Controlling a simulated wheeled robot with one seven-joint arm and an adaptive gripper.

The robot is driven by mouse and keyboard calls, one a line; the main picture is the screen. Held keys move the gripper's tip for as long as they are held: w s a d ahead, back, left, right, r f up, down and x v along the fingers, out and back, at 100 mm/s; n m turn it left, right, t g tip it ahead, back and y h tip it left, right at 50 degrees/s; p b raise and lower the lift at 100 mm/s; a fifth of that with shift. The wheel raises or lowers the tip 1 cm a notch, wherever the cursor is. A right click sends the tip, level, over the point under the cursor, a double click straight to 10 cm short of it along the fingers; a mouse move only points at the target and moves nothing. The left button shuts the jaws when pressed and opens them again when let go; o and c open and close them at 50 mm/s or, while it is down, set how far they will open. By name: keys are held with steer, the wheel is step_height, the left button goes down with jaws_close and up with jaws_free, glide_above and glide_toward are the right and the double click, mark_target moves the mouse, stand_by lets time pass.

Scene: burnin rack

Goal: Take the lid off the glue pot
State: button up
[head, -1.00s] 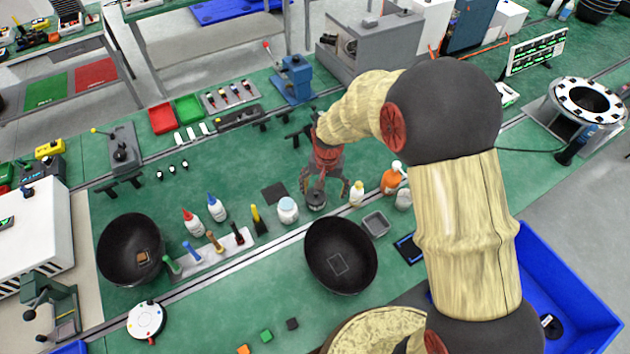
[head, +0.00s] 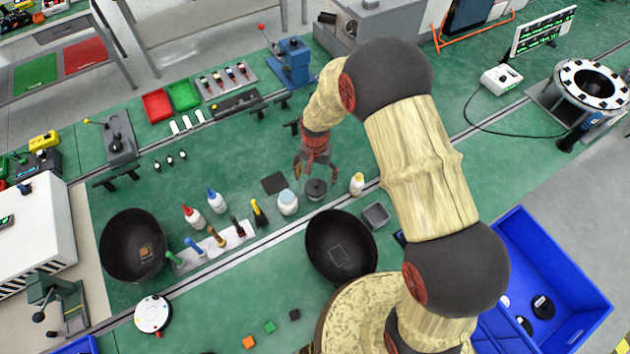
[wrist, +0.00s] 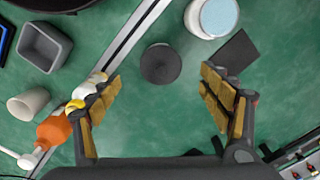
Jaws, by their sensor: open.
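A short dark grey round pot (head: 316,188) with a small raised centre stands on the green bench. It also shows in the wrist view (wrist: 160,64). I cannot tell for sure which is the glue pot; no loose lid is plain to see. My gripper (head: 315,168) is open and empty, just above and behind the dark pot in the head view. In the wrist view the pot lies between and beyond the spread fingers (wrist: 160,82), apart from both.
A black square pad (head: 274,183) lies behind the white jar. A black bowl (head: 341,252) and a grey tray (head: 375,216) are in front.

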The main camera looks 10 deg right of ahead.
mark_target(315, 185)
steer(key=f, duration=0.7)
steer(key=shift+w+f, duration=0.2)
steer(key=c, duration=1)
